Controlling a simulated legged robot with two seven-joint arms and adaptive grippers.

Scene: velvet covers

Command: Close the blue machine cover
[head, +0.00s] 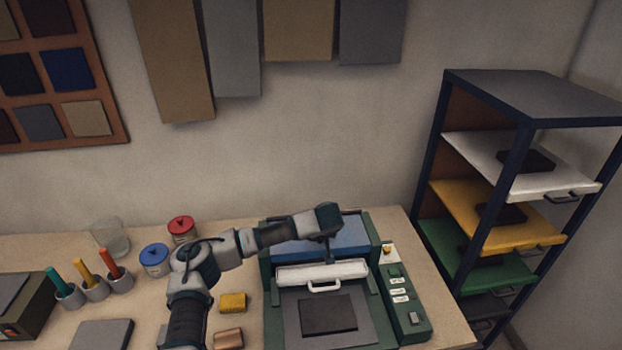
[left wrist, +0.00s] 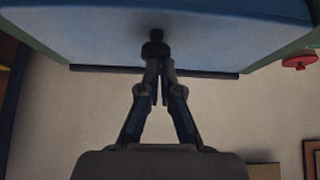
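The blue machine cover (head: 343,235) stands raised and tilted at the back of the green machine (head: 268,312). It also fills the top of the left wrist view (left wrist: 230,32), where a small dark knob (left wrist: 156,36) sticks out from it. My left gripper (head: 329,246) reaches in front of the cover. In the left wrist view the fingers (left wrist: 155,62) come together at the knob and look shut on it; the exact contact is hard to see. My right gripper is in neither view.
A white bar with a handle (head: 323,286) and a grey bed with a dark plate (head: 328,315) lie below the cover. A control panel (head: 405,300) is right of them. Jars (head: 155,260), pen cups (head: 121,280) and a yellow block (head: 232,302) stand left. A shelf rack (head: 530,95) stands right.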

